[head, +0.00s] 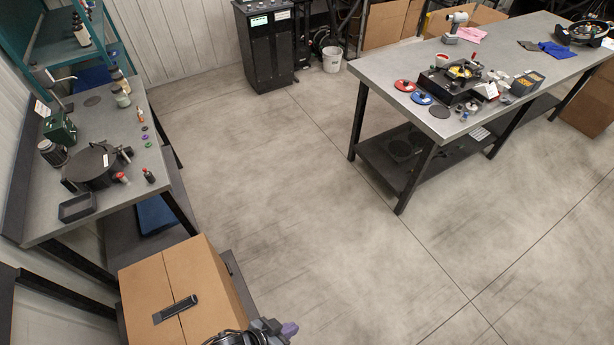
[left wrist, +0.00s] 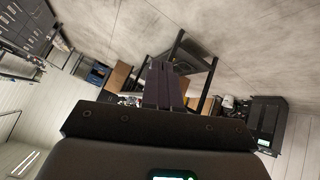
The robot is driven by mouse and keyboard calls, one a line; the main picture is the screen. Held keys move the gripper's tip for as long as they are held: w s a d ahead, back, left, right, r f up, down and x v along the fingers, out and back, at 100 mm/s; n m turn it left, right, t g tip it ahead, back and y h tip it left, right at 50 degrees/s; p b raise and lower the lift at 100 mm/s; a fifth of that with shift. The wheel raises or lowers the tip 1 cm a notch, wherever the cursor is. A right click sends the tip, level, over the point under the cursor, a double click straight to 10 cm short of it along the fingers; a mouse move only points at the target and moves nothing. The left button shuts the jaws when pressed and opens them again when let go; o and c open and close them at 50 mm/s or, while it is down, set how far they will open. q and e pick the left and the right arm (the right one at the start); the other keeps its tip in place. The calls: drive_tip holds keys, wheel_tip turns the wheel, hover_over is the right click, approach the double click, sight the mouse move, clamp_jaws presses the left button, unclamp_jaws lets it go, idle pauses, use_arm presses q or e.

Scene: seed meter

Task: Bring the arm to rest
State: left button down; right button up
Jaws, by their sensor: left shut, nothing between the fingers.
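My left gripper (head: 286,329) shows at the bottom edge of the head view, in front of the cardboard box, with a purple tip pointing right. In the left wrist view its two dark fingers (left wrist: 162,85) lie side by side, shut, with nothing between them. They point out over the room, clear of any bench surface. My right gripper is not in view.
A cardboard box (head: 151,290) stands at the lower left, close to my left gripper. A workbench (head: 99,119) with a black round device (head: 93,166) is at the left. Another bench (head: 388,67) with a seed meter stand is upper right. The floor (head: 350,230) between is clear.

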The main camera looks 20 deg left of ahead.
use_arm(q)
drive_tip(key=s+a+r+n+g+y+p, duration=0.1)
drive_tip(key=s+a+r+g+y, duration=0.15)
drive_tip(key=a+r, duration=0.3)
drive_tip(key=s+a+r+n+g+y, duration=0.1)
drive_tip(key=a+r+y, duration=0.25)
drive_tip(key=a, duration=0.35)
wheel_tip(320, 180, up, 14)
drive_tip(key=p, duration=1.3)
drive_tip(key=shift+f+t, duration=0.15)
drive_tip(key=shift+t, duration=0.2)
